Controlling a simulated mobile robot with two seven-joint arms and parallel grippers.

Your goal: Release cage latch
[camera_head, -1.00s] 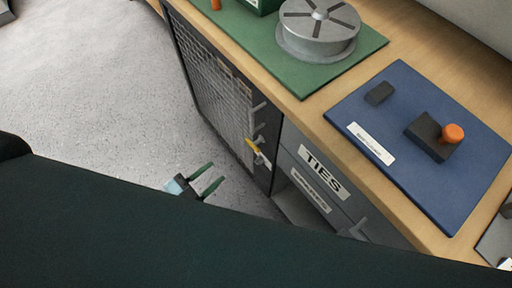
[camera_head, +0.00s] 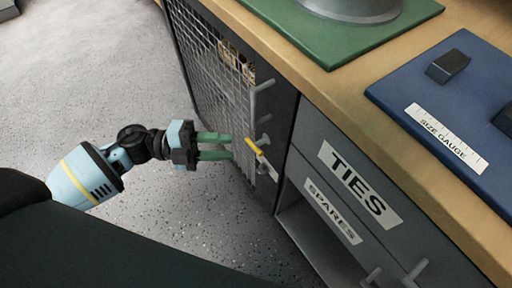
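The cage (camera_head: 211,68) is a dark-framed door of wire mesh below the bench, and it looks shut. Its latch (camera_head: 255,147) has a yellow handle that slants down to the right near the door's right edge, with grey metal fittings beside it. My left gripper (camera_head: 232,147) is just left of the latch, its two green fingers apart and pointing at it. Nothing shows between the fingers. Whether a fingertip touches the latch I cannot tell. My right gripper is not in view.
Right of the cage are a drawer labelled TIES (camera_head: 358,184) and an open bay labelled SPARES (camera_head: 333,211). Drawer handles (camera_head: 415,271) stick out at the bottom. The wooden bench top (camera_head: 330,84) holds a green mat (camera_head: 352,43) and a blue mat (camera_head: 400,82). Grey floor (camera_head: 90,95) is clear at left.

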